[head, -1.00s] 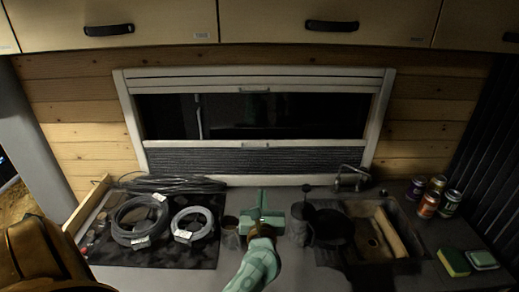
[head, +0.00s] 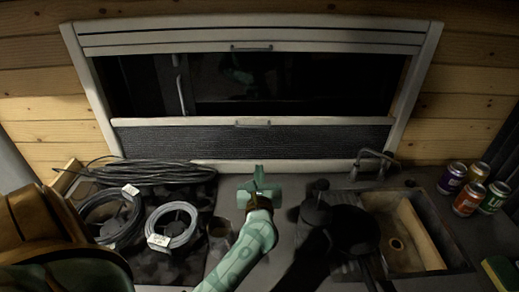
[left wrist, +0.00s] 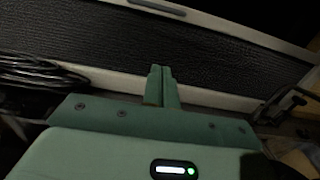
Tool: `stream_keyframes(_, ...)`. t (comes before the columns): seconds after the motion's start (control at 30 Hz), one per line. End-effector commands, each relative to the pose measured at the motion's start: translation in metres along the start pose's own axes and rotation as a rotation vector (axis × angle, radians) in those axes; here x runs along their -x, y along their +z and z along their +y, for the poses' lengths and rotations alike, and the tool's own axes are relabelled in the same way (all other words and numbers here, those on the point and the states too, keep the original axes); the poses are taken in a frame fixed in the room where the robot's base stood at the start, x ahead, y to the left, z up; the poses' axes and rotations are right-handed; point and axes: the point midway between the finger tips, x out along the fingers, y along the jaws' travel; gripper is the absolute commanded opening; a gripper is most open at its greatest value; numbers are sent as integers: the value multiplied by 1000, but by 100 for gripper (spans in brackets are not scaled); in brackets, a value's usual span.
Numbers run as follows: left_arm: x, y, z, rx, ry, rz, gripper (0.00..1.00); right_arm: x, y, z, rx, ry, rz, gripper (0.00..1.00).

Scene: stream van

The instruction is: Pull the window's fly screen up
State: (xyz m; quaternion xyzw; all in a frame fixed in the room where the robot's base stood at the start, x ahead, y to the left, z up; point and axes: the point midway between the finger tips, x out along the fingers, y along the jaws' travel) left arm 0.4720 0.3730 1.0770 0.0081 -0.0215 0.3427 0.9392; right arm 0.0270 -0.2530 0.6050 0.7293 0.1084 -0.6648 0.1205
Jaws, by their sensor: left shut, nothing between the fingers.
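The window (head: 280,82) sits in a pale frame in the wooden wall. The dark pleated fly screen (head: 200,142) covers its lower part, with a white bar (head: 320,123) along its top edge and a small handle (head: 253,125) at the bar's middle. My left gripper (head: 259,175) is shut and empty, below and in front of the screen, apart from the handle. In the left wrist view its closed fingers (left wrist: 160,76) point toward the screen (left wrist: 110,50), and the handle (left wrist: 158,7) shows at the top. My right gripper is not in view.
Coiled cables (head: 170,225) lie on a dark mat at the left. Dark pans (head: 350,230) stand right of my left arm, beside a sink (head: 410,235) with a tap (head: 375,160). Several cans (head: 468,198) stand at the far right.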

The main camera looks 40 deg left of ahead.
Motion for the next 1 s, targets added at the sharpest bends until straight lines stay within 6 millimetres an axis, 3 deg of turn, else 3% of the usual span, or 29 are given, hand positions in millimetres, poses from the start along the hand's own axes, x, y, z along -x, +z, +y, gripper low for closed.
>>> stream_keyframes(0.17,-25,4,0,-1,1,-4,0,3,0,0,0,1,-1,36)
stream_keyframes(0.53,-101,5,0,0,1,-2,0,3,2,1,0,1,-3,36)
stream_keyframes(0.7,-104,34,0,2,0,-3,0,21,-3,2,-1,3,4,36)
stream_keyframes(1.0,-106,41,0,0,0,-1,0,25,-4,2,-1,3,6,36)
